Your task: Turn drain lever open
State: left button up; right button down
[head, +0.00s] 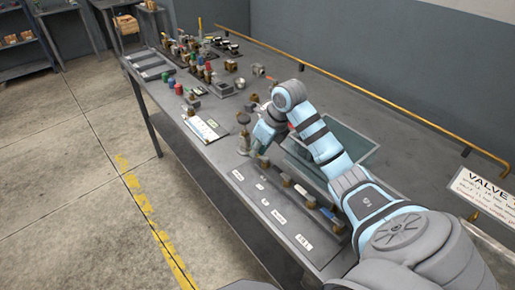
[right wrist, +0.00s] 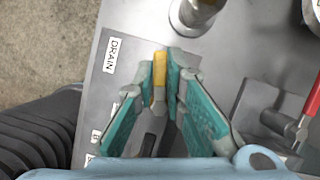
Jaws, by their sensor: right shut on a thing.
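The drain lever (right wrist: 160,82) shows in the right wrist view as a short yellow handle with a grey lower part. It stands beside the white DRAIN label (right wrist: 114,56). My right gripper (head: 258,154) reaches down to the near side of the bench in the head view. In the right wrist view its teal fingers are shut on the yellow handle, one on each side. In the head view the lever is too small and too covered by the gripper to make out clearly. My left gripper is not in view.
The grey bench (head: 222,158) carries a row of small fittings with white labels. A metal post (right wrist: 196,14) stands just past the lever, and a red-handled part (right wrist: 308,108) lies to the right. A glassy tray (head: 345,142) lies behind my right arm. Several coloured parts crowd the far end.

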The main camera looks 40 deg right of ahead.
jog(key=shift+a+n, duration=0.1)
jog(key=shift+n, duration=0.3)
dwell(0.3)
jog(key=n, duration=0.1)
jog(key=n+y, duration=0.1)
jog(key=n, duration=0.1)
jog(key=shift+s+a+n+g+y, duration=0.25)
jog(key=shift+a+n+g+y, duration=0.05)
jog(key=shift+a, duration=0.1)
jog(key=n, duration=0.2)
jog(key=n+g+y, duration=0.1)
jog(key=shift+s+a+n, duration=0.3)
jog(key=shift+a+n, duration=0.05)
jog(key=shift+n, duration=0.05)
jog(key=shift+s+a+r+n+g, duration=0.1)
jog(key=shift+s+n+g, duration=0.2)
jog(key=shift+n, duration=0.5)
jog(key=shift+s+a+r+n+g+y, duration=0.15)
jog(key=shift+n+g+y, duration=0.15)
jog(key=shift+n, duration=0.6)
jog(key=shift+s+n+g+p, duration=0.2)
jog(key=shift+n+g+p, duration=0.15)
jog(key=shift+n+p, duration=0.5)
jog(key=shift+s+n+g+p, duration=0.2)
jog(key=shift+n+g+p, duration=0.15)
jog(key=shift+n+p, duration=0.45)
jog(key=shift+f, duration=0.2)
